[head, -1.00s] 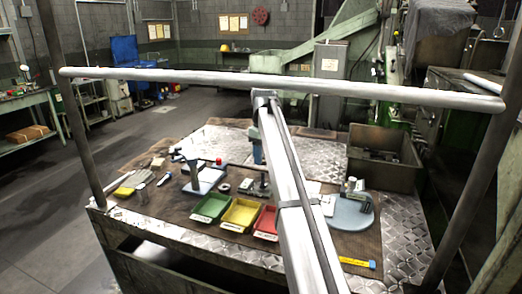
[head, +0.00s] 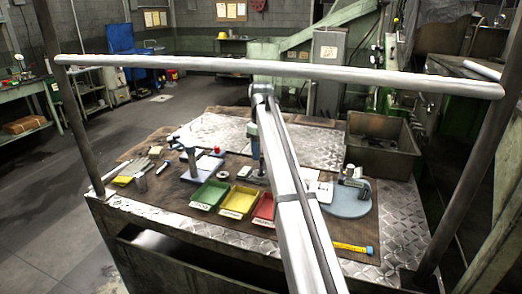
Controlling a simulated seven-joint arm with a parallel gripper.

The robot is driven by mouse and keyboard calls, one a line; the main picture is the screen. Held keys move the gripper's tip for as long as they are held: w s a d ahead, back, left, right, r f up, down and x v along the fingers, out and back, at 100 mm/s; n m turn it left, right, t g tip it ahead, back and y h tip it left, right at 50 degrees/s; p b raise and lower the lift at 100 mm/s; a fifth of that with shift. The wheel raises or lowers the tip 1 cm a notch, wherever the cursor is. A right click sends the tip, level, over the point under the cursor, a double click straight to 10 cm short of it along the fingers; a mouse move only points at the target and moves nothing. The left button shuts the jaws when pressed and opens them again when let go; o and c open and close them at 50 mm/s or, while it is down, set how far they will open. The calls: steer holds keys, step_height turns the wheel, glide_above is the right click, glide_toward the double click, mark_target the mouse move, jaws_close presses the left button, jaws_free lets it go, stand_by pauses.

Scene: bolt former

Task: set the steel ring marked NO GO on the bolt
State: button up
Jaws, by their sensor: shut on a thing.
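My arm rises from the bottom edge. Its blue-grey end part hangs down behind the arm's upper end, and my gripper (head: 255,164) is small and partly hidden at its lower end, over the brown mat. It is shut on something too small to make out. A dark steel ring (head: 222,175) lies on the mat left of it, behind the green tray; no marking on it is readable. A small grey piece (head: 244,172) lies between that ring and my gripper. I cannot make out the bolt, and the arm hides part of the mat.
Green (head: 209,195), yellow (head: 238,202) and red (head: 263,209) trays stand along the front. A blue-grey stand (head: 190,168) is at left. A round grey-blue base with a gauge (head: 349,203) is at right, and a deep metal bin (head: 377,158) behind it. A pale bar crosses above the table.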

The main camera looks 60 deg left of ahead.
steer(key=shift+f, duration=0.5)
stand_by(1.0)
steer(key=o, duration=1.2)
steer(key=shift+o, duration=0.2)
steer(key=shift+r, duration=3)
